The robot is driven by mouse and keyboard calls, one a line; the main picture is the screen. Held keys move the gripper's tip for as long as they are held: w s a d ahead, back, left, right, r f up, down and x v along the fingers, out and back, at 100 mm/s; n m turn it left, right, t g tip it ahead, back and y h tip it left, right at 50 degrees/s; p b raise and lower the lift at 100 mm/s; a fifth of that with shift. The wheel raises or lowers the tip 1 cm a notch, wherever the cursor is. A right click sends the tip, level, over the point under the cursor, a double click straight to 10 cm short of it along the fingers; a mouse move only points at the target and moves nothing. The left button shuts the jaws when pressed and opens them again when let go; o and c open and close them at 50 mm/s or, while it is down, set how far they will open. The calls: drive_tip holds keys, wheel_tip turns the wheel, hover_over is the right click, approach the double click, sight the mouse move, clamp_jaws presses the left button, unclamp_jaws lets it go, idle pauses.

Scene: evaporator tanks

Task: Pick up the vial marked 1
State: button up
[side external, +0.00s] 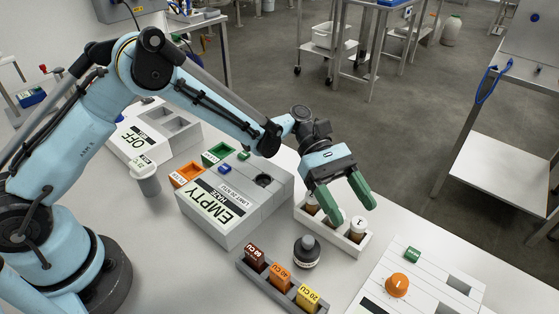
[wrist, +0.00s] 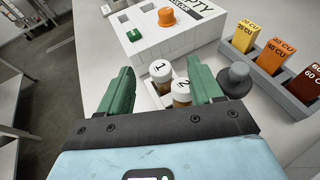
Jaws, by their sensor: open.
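The vial marked 1 (side external: 358,228) is a brown bottle with a white cap, upright in a white rack (side external: 348,250). It also shows in the wrist view (wrist: 161,72). My gripper (side external: 354,213) is open above the rack, its green fingers pointing down. In the wrist view my gripper (wrist: 163,78) has its fingers spread to either side of vials 1 and 2, with nothing held. Vial 2 (wrist: 181,92) stands beside vial 1, nearer the palm. In the side view a finger hides part of the rack. Whether the fingertips reach down beside the cap is unclear.
A dark stoppered bottle (side external: 307,252) stands close to the rack; its grey knob is near the right finger in the wrist view (wrist: 236,78). A grey holder (side external: 262,283) carries coloured CU blocks. A box marked EMPTY (side external: 230,205) and a panel with an orange knob (side external: 398,286) flank the rack.

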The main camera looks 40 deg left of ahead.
drive_tip(key=shift+s+d+f, duration=0.2)
drive_tip(key=shift+d+f, duration=0.45)
drive_tip(key=shift+o, duration=0.2)
